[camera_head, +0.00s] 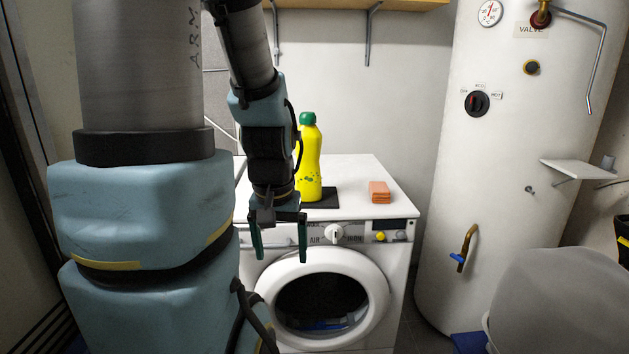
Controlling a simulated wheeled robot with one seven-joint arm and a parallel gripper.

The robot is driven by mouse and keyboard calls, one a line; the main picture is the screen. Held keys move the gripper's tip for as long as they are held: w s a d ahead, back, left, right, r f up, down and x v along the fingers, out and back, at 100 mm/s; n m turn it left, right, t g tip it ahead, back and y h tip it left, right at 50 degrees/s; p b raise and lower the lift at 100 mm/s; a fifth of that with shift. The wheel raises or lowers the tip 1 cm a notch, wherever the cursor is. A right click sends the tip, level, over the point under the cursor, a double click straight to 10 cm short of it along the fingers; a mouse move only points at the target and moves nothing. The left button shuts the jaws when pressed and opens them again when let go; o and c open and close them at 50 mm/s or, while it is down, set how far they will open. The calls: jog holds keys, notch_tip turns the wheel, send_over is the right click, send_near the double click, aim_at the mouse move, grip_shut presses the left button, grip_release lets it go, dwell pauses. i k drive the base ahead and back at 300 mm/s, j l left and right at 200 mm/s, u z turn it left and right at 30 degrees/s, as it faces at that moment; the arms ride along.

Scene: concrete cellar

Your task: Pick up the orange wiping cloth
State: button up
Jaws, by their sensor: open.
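The orange wiping cloth (380,192) lies folded on the white top of the washing machine (362,170), near its front right. My gripper (281,254) hangs pointing down in front of the machine's front panel, left of the cloth and lower in the picture. Its two dark green fingers are apart, with nothing visible between them. The cloth is in full view and the gripper does not touch it.
A yellow bottle with a green cap (309,160) stands by a dark mat (322,198), left of the cloth. A white boiler (520,150) with pipes stands to the right. A wooden shelf (410,5) is above. A grey rounded object (560,305) is at lower right.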

aim_at(379, 191)
jog(key=u, duration=0.75)
jog(key=i+l+u, duration=0.1)
jog(key=l+u, duration=0.65)
jog(key=l, duration=0.15)
jog(key=l+u, duration=0.4)
jog(key=l, duration=0.45)
jog(key=k+j, duration=0.3)
jog(key=j, duration=0.25)
